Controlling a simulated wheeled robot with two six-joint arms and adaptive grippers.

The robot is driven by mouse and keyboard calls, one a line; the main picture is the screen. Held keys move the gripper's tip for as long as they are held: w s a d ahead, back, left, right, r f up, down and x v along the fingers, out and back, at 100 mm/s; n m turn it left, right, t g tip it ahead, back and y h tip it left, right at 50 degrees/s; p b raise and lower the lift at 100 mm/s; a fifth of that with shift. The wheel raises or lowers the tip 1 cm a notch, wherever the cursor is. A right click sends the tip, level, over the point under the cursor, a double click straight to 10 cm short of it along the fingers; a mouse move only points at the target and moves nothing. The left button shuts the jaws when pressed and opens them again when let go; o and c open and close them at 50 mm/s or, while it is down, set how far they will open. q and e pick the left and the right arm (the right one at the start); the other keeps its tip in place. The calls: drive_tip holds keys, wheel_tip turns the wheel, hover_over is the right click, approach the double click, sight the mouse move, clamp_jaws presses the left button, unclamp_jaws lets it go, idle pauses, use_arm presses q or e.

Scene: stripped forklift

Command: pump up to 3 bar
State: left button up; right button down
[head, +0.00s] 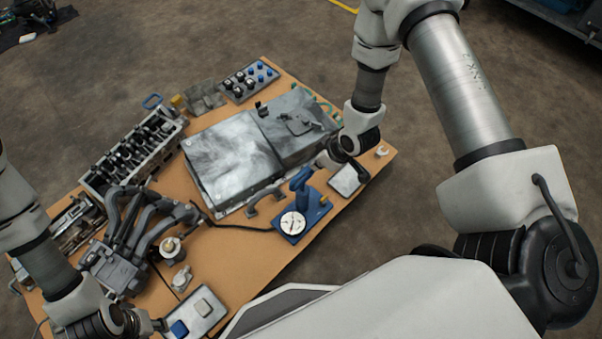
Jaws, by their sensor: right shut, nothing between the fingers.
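A blue hand pump (309,206) stands near the front right edge of the wooden table, with an upright blue handle (300,179). A round white gauge (292,223) sits on its front end; its needle is too small to read. A dark hose (240,227) runs left from the pump. My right gripper (322,160) is shut and empty, just above and right of the handle; whether it touches the handle I cannot tell. My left gripper (158,325) is low at the table's front left, beside a tray with a blue and a pale block; its fingers are too small to judge.
A large grey metal case (233,160) fills the table's middle. A cylinder head (133,150) and dark manifold pipes (140,222) lie left. A small tray (347,180) lies right of the pump. The tray (201,312) is at the front. Bare wood shows front centre.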

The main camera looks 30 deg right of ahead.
sight(304, 173)
drive_tip(key=shift+f, duration=0.15)
drive_tip(key=b+x, duration=0.5)
drive_tip(key=shift+f+b, duration=0.2)
drive_tip(key=shift+b, duration=0.2)
drive_tip(key=shift+w+a+f+b, duration=0.2)
drive_tip(key=shift+w+f+b, duration=0.1)
drive_tip(key=shift+f+b, duration=0.35)
drive_tip(key=shift+r, duration=0.1)
